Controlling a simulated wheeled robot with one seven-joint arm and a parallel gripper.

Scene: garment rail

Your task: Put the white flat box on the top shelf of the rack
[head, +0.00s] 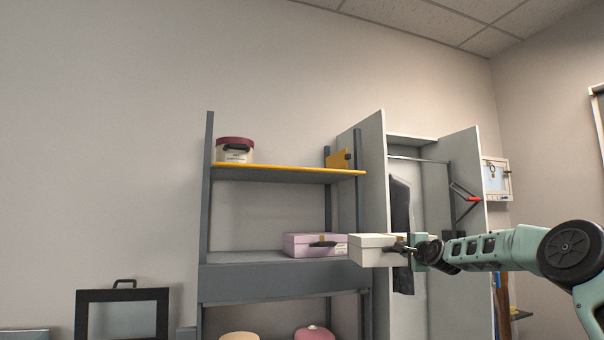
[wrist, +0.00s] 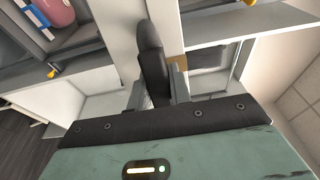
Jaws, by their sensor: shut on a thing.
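The white flat box (head: 368,250) is held level in my gripper (head: 402,248), gripped at its right end in the head view. It is in front of the rack's right side, near the height of the middle shelf. The rack's top shelf (head: 280,173) has a yellow front edge and is higher than the box, up and to the left.
A lilac box (head: 298,244) sits on the middle shelf. A grey wardrobe (head: 366,170) stands right of the rack.

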